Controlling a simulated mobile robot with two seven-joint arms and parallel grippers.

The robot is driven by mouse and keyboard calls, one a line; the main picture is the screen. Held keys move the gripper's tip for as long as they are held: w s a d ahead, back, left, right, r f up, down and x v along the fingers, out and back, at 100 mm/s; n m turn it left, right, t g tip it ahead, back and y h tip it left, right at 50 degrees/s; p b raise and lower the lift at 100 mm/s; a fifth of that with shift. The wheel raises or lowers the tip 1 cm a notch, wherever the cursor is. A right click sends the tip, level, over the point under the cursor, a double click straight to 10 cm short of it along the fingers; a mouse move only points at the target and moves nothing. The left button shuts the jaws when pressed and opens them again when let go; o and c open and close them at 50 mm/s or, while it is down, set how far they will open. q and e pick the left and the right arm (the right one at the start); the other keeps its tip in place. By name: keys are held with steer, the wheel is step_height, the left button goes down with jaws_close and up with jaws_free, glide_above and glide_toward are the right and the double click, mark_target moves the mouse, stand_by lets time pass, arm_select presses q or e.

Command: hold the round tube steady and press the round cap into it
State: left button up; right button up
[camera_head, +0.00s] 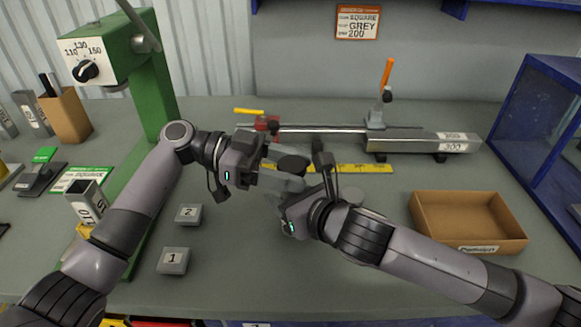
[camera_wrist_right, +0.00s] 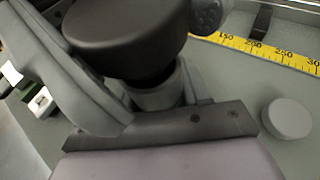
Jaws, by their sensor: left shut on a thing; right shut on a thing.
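The dark round cap (camera_head: 293,163) sits between my grippers above the table and shows large at the top of the right wrist view (camera_wrist_right: 125,35).
A grey disc (camera_wrist_right: 287,118) lies on the table by the yellow ruler (camera_head: 350,168). A cardboard box (camera_head: 425,225) stands at right, a clamp holding a long square tube (camera_head: 420,140) behind.

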arm_select(q)
steer(key=shift+f, duration=0.45)
steer(key=o, duration=1.1)
steer(key=shift+f, duration=0.1)
steer(key=shift+s+d+f, duration=0.1)
steer(key=shift+s, duration=0.05)
steer(key=v, duration=0.8)
steer(key=shift+r, duration=0.2)
steer(key=shift+d, duration=0.1)
